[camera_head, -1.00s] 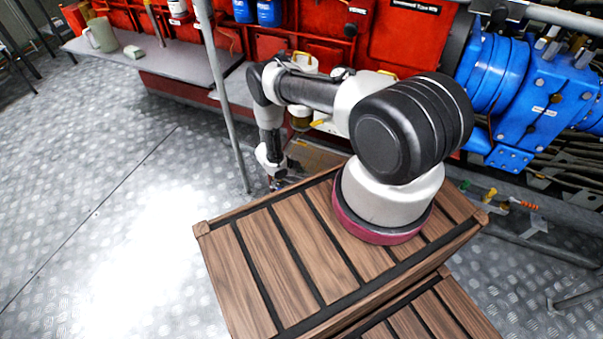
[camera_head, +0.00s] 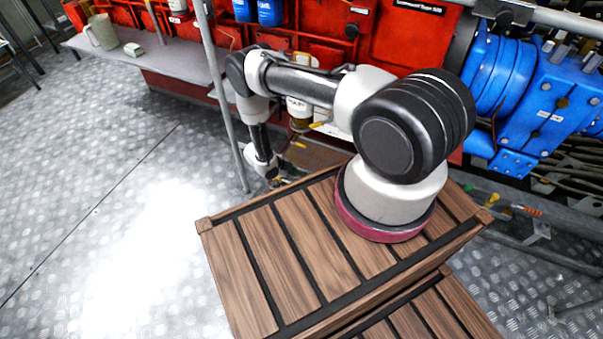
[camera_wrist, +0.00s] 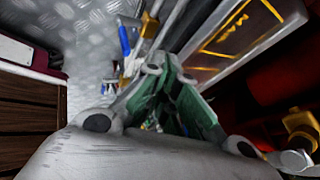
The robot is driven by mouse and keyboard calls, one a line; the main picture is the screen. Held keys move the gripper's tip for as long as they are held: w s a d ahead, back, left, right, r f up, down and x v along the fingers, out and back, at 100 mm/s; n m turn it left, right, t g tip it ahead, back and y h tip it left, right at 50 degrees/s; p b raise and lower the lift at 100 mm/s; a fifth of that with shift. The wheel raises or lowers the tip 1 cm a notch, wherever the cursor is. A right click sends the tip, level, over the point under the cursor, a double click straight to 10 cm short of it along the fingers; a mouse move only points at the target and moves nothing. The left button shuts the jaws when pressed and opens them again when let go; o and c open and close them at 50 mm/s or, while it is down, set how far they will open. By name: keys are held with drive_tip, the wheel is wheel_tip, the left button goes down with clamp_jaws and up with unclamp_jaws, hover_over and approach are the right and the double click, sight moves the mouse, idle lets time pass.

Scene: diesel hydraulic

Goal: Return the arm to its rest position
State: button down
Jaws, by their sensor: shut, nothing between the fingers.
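My arm reaches from its base on the wooden slatted crate-like top toward the back left, with its forearm hanging down beside the pole in the head view. My gripper (camera_wrist: 155,75) shows in the wrist view with its fingers together and nothing held between them. It points toward the low area by the machine.
A grey vertical pole (camera_head: 222,90) stands close beside my forearm. A grey shelf (camera_head: 165,62) with a mug (camera_head: 101,32) is at the back left. The red engine (camera_head: 395,35) and blue machinery (camera_head: 555,95) line the back. Open metal floor (camera_head: 110,220) lies to the left.

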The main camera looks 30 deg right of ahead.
drive_tip(key=v, duration=0.6)
drive_tip(key=shift+s+a, duration=0.1)
drive_tip(key=shift+s, duration=0.05)
